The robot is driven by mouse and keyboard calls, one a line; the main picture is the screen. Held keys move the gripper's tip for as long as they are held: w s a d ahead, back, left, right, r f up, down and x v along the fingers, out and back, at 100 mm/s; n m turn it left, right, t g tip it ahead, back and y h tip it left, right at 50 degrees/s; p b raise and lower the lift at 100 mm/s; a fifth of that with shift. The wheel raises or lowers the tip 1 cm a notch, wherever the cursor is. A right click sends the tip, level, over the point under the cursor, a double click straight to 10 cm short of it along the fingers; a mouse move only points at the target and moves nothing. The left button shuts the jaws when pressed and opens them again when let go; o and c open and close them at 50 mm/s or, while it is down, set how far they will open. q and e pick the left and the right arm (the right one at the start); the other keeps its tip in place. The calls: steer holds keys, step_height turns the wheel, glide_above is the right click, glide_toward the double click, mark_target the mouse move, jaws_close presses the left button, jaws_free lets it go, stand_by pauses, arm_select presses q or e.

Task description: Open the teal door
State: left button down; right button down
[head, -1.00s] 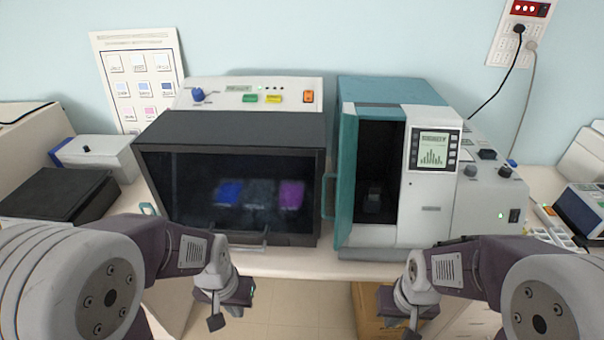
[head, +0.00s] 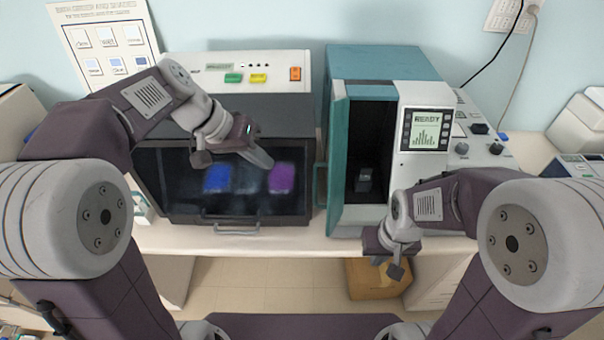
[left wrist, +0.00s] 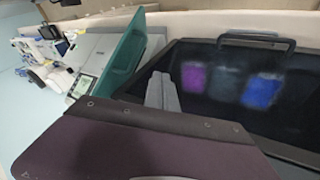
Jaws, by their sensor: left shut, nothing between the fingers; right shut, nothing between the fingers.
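The teal door (head: 338,160) is at the left of the teal and white machine (head: 420,85). It stands swung outward, seen nearly edge-on, with the dark chamber (head: 372,135) open to view and a small grey block (head: 364,180) inside. Its handle (head: 320,185) is on its left side. In the left wrist view the door (left wrist: 125,55) is beyond the fingers. My left gripper (head: 264,158) is shut and empty, in front of the dark glass cabinet, left of the door and apart from it. Its fingers show in the left wrist view (left wrist: 162,92). My right gripper (head: 385,262) is shut and empty, low before the counter.
The black-fronted cabinet (head: 170,185) stands left of the machine, with blue and purple patches behind its glass and a front bar handle (head: 236,229). The counter's front strip (head: 290,238) is clear. A cardboard box (head: 375,280) is on the floor below.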

arm_select(q)
steer(key=w+d+f+p, duration=0.1)
steer(key=d+f+p, duration=0.2)
steer(key=d+f, duration=0.5)
steer(key=shift+d+p, duration=0.35)
steer(key=shift+w+f, duration=0.1)
